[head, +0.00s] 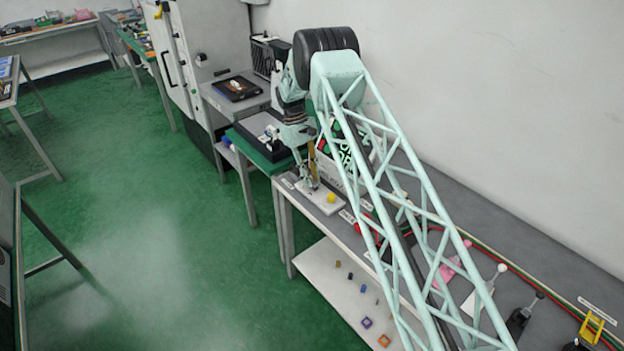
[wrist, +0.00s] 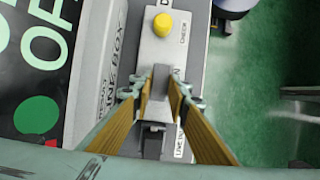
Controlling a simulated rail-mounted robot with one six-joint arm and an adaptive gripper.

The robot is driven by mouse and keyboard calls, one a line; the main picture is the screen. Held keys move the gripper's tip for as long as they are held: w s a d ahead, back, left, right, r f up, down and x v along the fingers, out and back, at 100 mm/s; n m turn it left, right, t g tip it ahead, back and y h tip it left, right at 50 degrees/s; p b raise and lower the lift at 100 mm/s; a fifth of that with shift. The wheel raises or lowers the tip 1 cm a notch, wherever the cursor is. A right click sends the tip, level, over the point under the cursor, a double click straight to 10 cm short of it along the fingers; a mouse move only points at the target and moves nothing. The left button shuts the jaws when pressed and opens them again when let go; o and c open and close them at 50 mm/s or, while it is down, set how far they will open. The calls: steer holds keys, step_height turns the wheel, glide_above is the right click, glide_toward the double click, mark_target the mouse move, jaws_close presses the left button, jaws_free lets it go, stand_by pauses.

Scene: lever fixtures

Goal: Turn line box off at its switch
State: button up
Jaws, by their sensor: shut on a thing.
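The line box (wrist: 97,75) is a grey box with its name lettered on the side, left of my gripper in the wrist view. Beside it lies a pale plate (wrist: 146,50) with a round yellow knob (wrist: 163,25) and a grey switch lever (wrist: 161,77). My gripper (wrist: 161,92) has its two yellow-brown fingers shut on the lever; the fingers hide part of it. In the head view my gripper (head: 311,184) is low over the plate (head: 319,201), with the yellow knob (head: 331,198) just to its right.
A black sign (wrist: 38,60) with large white letters and a green disc stands left of the gripper. Green floor (wrist: 265,75) lies to the right. In the head view a pink lever fixture (head: 447,275) and other fixtures stand farther along the grey bench.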

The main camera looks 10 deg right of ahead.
stand_by(0.5)
steer(key=o, duration=0.9)
steer(key=shift+w+r, duration=0.1)
steer(key=v, duration=1.1)
steer(key=shift+w+a+r, duration=0.2)
steer(key=shift+w+a, duration=0.05)
steer(key=shift+w, duration=0.1)
steer(key=shift+r, duration=0.1)
